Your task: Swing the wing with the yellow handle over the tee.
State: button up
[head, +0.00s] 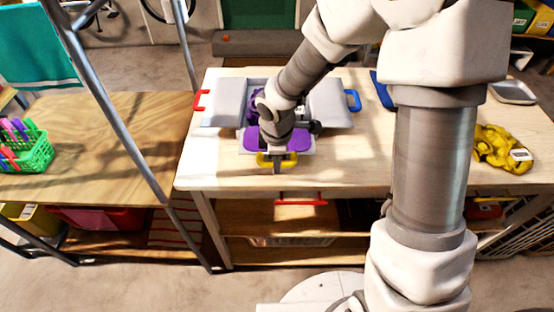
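A grey folding board lies on the light wooden table. Its left wing (228,98) has a red handle (201,100) and its right wing (329,103) has a blue handle (353,100). The front wing has a yellow handle (263,160) at the near side. A purple tee (298,139) lies on the middle and front of the board, its centre partly hidden by my arm. My gripper (277,168) points down at the yellow handle and overlaps it in this view. I cannot tell whether its fingers are open or shut on it.
A yellow crumpled cloth (500,150) with a white label lies at the table's right. A grey tray (512,92) sits at the far right. A metal frame (120,130) stands left, before a wooden bench (110,150) with a green basket (30,152).

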grip_shut()
dwell(1.4)
